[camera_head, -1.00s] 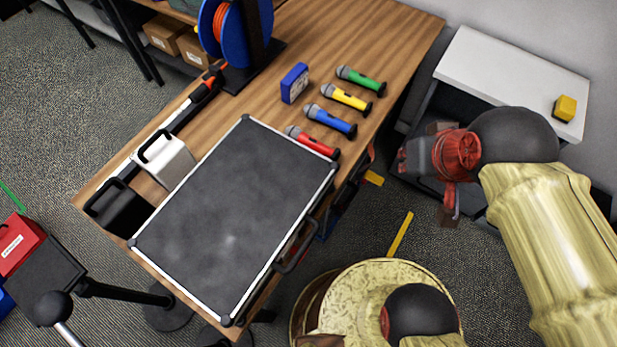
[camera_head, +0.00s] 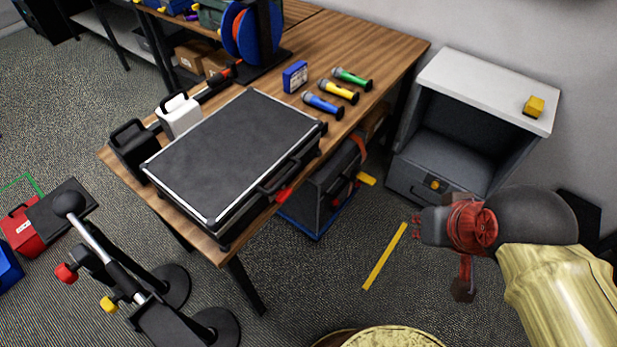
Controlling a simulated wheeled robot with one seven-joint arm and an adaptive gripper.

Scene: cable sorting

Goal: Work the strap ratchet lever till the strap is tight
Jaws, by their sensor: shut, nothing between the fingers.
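A dark case-like unit (camera_head: 312,200) with a blue base edge stands under the table's right side. An orange-red strap (camera_head: 360,147) shows at its upper right. A yellow-ended piece (camera_head: 366,179) with a red part sticks out to the right below the strap; it looks like the ratchet lever, but it is small and I cannot be sure. I cannot tell how tight the strap is. My gripper (camera_head: 416,228) is shut and empty, in the air to the right of the strap and lever, apart from them.
A black flight case (camera_head: 235,150) lies on the wooden table (camera_head: 375,65), with microphones (camera_head: 338,91) behind it. A white cabinet (camera_head: 485,85) bearing a yellow block (camera_head: 534,106) stands at right. A yellow floor strip (camera_head: 385,255) crosses open carpet. Black stands (camera_head: 165,300) are front left.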

